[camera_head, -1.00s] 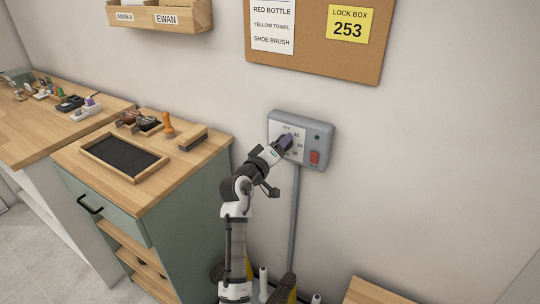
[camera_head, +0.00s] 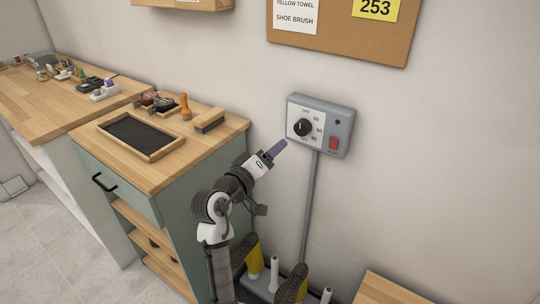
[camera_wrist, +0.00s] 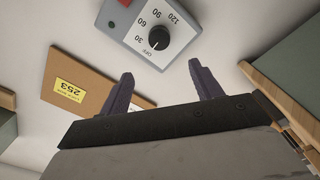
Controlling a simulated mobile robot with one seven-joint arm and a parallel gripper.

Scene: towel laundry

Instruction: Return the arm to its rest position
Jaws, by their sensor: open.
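My gripper (camera_head: 279,149) is in front of the wall, just left of and below the grey wall-mounted dial box, apart from it. In the wrist view my gripper (camera_wrist: 160,88) shows two purple-grey fingers spread wide with nothing between them. The arm is still extended, bent up from the lower middle of the head view. The dial box (camera_head: 345,112) has a black knob (camera_head: 302,127) with numbers around it and a red switch (camera_head: 333,144). In the wrist view the knob (camera_wrist: 158,38) is upside down, its white mark near OFF.
A green cabinet with a wooden top (camera_head: 100,143) stands left of my arm, holding a black-lined tray (camera_head: 130,137) and a brush (camera_head: 209,121). Yellow boots (camera_head: 291,285) stand on a rack beside my arm. A cork board (camera_head: 340,48) hangs above. A wooden surface (camera_head: 385,290) is at lower right.

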